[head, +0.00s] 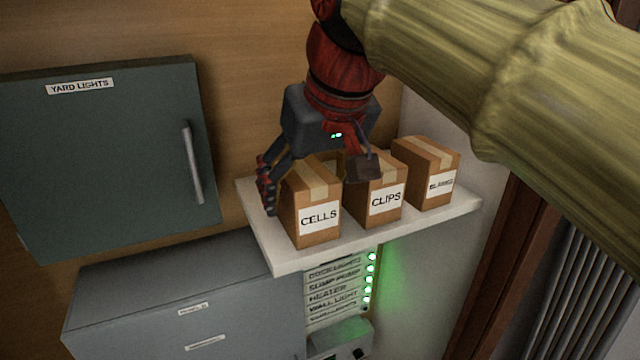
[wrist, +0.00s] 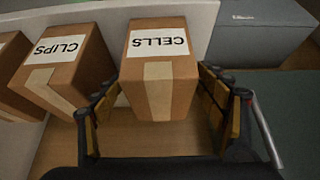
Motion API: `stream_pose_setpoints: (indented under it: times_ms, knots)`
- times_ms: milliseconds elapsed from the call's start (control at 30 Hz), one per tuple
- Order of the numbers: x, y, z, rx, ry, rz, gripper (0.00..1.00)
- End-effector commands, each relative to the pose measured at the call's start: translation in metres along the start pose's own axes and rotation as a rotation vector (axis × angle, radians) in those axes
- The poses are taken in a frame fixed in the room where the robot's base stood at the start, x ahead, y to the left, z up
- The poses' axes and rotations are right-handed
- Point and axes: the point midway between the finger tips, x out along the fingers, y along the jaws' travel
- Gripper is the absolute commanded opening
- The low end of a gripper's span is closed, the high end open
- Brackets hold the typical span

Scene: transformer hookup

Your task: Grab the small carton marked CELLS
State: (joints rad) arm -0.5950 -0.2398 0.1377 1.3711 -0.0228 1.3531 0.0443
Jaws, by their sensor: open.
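The small brown carton marked CELLS (head: 318,218) stands upright at the left end of a white shelf. In the wrist view the CELLS carton (wrist: 158,66) is at the top centre, its label upside down. My gripper (head: 312,182) is open, with one finger to the left of the carton and the other to its right, over the CLIPS carton in the head view. In the wrist view my gripper (wrist: 160,105) has its fingers on both sides of the carton's near part. Whether the pads touch it I cannot tell.
The CLIPS carton (head: 386,200) stands close to the right of CELLS. A third carton (head: 430,180) stands further right on the white shelf (head: 285,262). A green YARD LIGHTS cabinet (head: 110,150) with a handle hangs left. A grey box (head: 185,305) and breaker panel (head: 335,290) are below.

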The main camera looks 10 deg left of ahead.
Motion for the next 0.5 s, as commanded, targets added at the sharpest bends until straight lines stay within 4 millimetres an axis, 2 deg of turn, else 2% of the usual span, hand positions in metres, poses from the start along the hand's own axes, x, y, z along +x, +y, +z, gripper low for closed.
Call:
stream_pose_setpoints:
  times_ms: [167, 400, 500]
  knots:
    - [0.016, 0.000, 0.001, 0.000, 0.000, 0.000, 0.73]
    - [0.018, 0.000, 0.001, 0.000, 0.001, 0.000, 0.73]
    - [0.018, 0.000, 0.001, 0.000, 0.001, 0.000, 0.68]
